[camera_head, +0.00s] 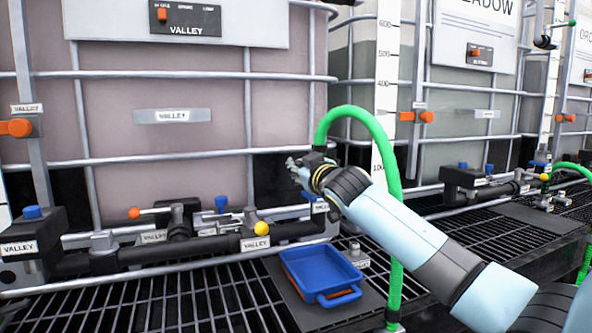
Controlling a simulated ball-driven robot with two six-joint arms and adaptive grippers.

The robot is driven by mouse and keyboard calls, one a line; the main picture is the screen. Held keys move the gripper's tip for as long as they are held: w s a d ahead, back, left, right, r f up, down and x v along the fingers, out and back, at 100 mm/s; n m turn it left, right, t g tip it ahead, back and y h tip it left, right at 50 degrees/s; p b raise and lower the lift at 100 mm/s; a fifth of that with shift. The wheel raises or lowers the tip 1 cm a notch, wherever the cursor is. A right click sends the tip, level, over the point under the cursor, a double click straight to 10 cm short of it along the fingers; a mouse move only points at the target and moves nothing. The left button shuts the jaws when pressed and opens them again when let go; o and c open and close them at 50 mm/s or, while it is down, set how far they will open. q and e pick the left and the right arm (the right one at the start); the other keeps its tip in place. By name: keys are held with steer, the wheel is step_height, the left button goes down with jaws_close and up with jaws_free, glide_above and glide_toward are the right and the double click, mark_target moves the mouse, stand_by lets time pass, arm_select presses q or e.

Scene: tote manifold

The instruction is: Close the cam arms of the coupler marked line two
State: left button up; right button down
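My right gripper (299,172) reaches in from the right, in front of the tote marked VALLEY (180,90). It is small and seen from behind, so I cannot tell whether its fingers are open or shut. A green hose (386,150) arches over my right wrist. Its left end goes down behind the wrist, and its long side runs down behind my forearm to the floor grating. The gripper and wrist hide whatever the hose's left end joins. I cannot make out a coupler marked line two or its cam arms. My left gripper is not in view.
A black pipe manifold (140,252) with an orange-knobbed handle (134,213) and a yellow-knobbed handle (261,228) runs below the VALLEY tote. A blue tray (345,291) stands on a dark mat below my gripper. More totes and another green hose (575,168) are at the right.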

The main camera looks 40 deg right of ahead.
steer(key=shift+d+m, duration=0.2)
steer(key=shift+m, duration=0.3)
steer(key=c, duration=1.5)
jaws_free()
steer(key=shift+o, duration=0.6)
steer(key=shift+r, duration=0.1)
